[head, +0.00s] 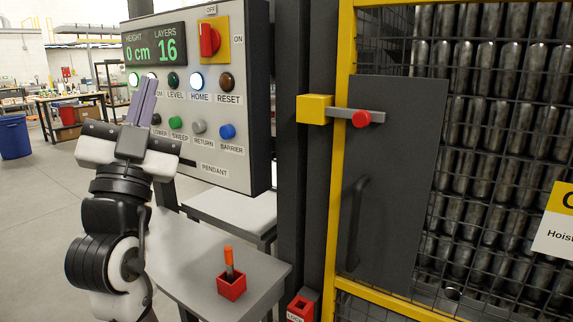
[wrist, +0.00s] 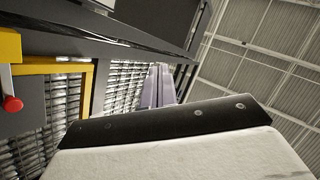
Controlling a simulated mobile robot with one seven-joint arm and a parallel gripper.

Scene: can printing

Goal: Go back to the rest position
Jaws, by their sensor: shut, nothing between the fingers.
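My gripper (head: 140,102) is raised in front of the left part of the control panel (head: 240,150) in the head view. Its two long fingers point up and lie together, shut and empty. They cover part of the panel's left buttons and labels. The panel display (head: 153,50) reads 0 cm and 16 layers. In the wrist view the fingers (wrist: 158,85) show beyond the dark gripper body, pointing toward the ceiling. I cannot tell whether the fingertips touch the panel.
A yellow-framed cage with stacked cans stands at the right; its dark door (head: 390,180) carries a latch with a red knob (head: 361,118). A grey table (head: 190,255) below the panel holds a red block (head: 231,287) with an orange-topped item. Open floor lies left.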

